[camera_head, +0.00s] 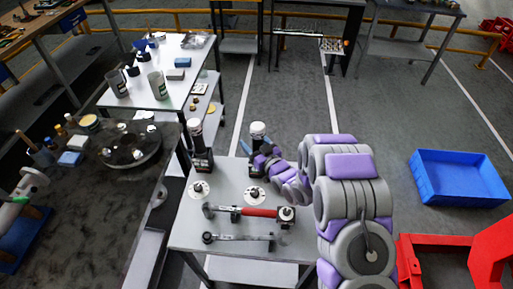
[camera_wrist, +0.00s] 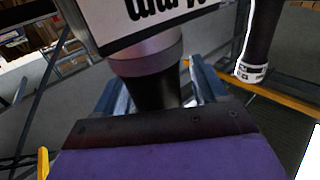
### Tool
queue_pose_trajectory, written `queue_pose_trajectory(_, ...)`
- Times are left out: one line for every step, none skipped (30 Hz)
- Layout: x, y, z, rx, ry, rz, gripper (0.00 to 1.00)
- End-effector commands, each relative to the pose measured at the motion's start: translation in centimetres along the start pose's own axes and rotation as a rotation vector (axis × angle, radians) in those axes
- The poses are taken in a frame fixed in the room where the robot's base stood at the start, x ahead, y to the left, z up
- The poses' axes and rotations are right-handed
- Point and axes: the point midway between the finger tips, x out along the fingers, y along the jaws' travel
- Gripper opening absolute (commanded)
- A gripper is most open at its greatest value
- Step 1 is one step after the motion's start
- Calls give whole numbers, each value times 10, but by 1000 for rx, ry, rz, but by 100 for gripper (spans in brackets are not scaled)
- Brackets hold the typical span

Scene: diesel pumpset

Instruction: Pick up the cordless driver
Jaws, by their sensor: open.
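The cordless driver (camera_head: 258,129) stands upright at the back of the grey table, with a pale round top and dark body. In the wrist view it is close up: a white-labelled part (camera_wrist: 150,22), a grey ring and a dark neck. My gripper (camera_head: 258,147) is at the driver, with its blue fingers on either side of it. In the wrist view my gripper (camera_wrist: 155,92) is open, with the dark neck between its fingers. Finger contact cannot be made out. The driver's lower part is partly hidden by my gripper.
A second similar dark tool (camera_head: 197,145) stands to the left, also in the wrist view (camera_wrist: 255,48). Two flanged discs, a red-handled wrench (camera_head: 250,212) and a grey wrench (camera_head: 240,238) lie on the grey table (camera_head: 190,233). A blue bin (camera_head: 460,178) is on the floor right.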

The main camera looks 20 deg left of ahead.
Motion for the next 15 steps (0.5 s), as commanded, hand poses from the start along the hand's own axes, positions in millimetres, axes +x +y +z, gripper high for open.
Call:
queue_pose_trajectory(-1,1,0,0,0,1,72)
queue_pose_trajectory(-1,1,0,1,0,1,72)
queue_pose_trajectory(-1,1,0,1,0,1,70)
queue_pose_trajectory(-1,1,0,1,0,1,67)
queue_pose_trajectory(-1,1,0,1,0,1,64)
queue_pose_trajectory(-1,1,0,1,0,1,60)
queue_pose_trajectory(-1,1,0,1,0,1,57)
queue_pose_trajectory(-1,1,0,1,0,1,54)
queue_pose_trajectory(-1,0,0,0,0,0,51)
queue_pose_trajectory(0,0,0,0,-1,0,48)
queue_pose_trajectory(0,0,0,0,-1,0,45)
queue_pose_trajectory(0,0,0,0,-1,0,41)
queue_pose_trajectory(0,0,0,0,-1,0,38)
queue_pose_trajectory(0,0,1,-1,-1,0,35)
queue_pose_trajectory(1,0,1,-1,-2,0,32)
